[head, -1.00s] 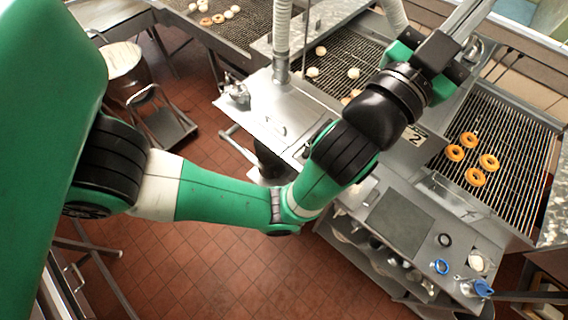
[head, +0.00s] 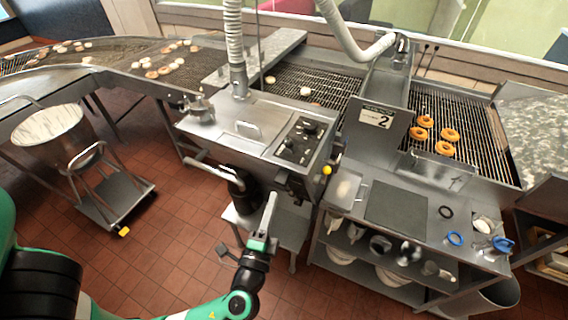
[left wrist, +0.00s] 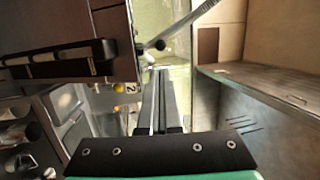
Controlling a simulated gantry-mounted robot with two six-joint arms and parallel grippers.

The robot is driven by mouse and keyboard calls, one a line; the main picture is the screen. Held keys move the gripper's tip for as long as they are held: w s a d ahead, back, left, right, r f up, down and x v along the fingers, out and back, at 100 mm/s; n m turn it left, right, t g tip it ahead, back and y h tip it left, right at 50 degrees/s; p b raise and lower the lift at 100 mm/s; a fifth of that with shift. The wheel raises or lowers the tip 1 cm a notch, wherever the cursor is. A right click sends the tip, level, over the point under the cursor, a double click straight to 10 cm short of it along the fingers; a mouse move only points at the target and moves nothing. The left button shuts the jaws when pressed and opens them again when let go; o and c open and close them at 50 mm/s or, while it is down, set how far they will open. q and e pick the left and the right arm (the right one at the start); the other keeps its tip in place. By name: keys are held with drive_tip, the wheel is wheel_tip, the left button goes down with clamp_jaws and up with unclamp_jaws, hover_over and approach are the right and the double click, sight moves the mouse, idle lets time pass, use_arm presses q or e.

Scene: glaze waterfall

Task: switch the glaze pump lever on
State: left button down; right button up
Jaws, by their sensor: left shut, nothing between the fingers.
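The glaze machine (head: 250,125) stands in the middle of the head view, with a dark control panel (head: 300,140) on its top. A yellow knob (head: 326,170) shows at its right end. In the left wrist view a thin metal rod with a dark ball end (left wrist: 158,44) shows just beyond and above my fingertips; I cannot tell surely that it is the pump lever, or its setting. My left gripper (head: 271,205) is shut and empty, in front of the machine's near side. Its fingers also show in the left wrist view (left wrist: 161,75). My right gripper is out of view.
Orange donuts (head: 448,134) lie on the right rack. A wheeled cart (head: 115,205) with a pot stands left. A dark pipe (head: 240,190) is close to my left gripper. The tiled floor is open front left.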

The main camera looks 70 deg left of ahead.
sight(290, 148)
use_arm(q)
drive_tip(key=shift+r, duration=0.1)
drive_tip(key=p+x, duration=0.2)
drive_tip(key=x, duration=1.2)
drive_tip(key=shift+r+p, duration=0.1)
drive_tip(key=shift+p, duration=0.25)
